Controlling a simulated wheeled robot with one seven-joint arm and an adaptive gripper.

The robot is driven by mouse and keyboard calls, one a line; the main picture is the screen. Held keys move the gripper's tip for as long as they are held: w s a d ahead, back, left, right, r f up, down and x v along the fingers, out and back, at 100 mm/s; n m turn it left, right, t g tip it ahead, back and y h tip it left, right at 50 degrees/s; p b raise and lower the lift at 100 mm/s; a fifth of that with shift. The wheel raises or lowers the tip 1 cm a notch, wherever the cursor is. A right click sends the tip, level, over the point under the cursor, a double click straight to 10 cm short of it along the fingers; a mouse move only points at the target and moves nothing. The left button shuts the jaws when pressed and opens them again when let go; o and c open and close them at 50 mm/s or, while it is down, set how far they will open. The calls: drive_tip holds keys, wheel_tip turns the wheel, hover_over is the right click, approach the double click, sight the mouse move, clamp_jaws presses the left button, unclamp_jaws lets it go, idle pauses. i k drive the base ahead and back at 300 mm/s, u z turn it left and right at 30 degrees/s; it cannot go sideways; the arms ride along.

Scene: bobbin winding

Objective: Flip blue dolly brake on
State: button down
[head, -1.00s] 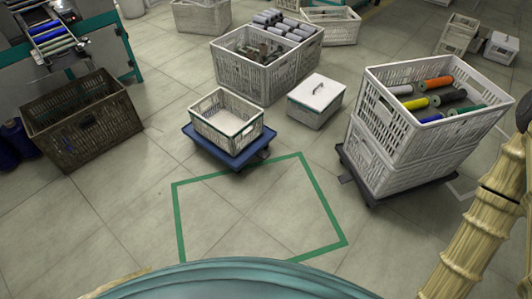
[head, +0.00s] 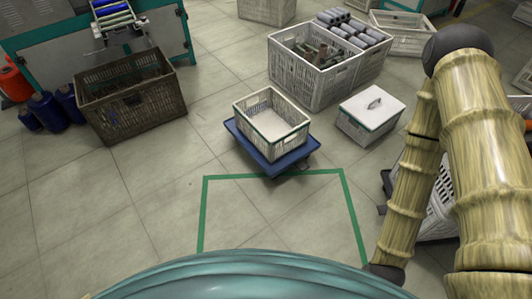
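The blue dolly (head: 252,146) stands on the tiled floor just beyond the green taped outline. An empty white crate with a green stripe (head: 289,139) sits on it. A small dark part sticks out low at the dolly's front right corner (head: 303,170); I cannot tell whether it is the brake or how it is set. My bamboo-patterned arm fills the right side of the head view. My gripper is not visible in this view.
A green tape outline (head: 204,215) lies on the floor between me and the dolly. A lidded white box (head: 370,114) and large crates with spools (head: 304,85) stand behind right. A brown crate (head: 140,111) stands at left. Another crate and dolly are partly hidden behind my arm.

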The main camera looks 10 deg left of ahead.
sight(301, 165)
drive_tip(key=u, duration=0.25)
drive_tip(key=i, duration=1.2)
drive_tip(key=z, duration=0.45)
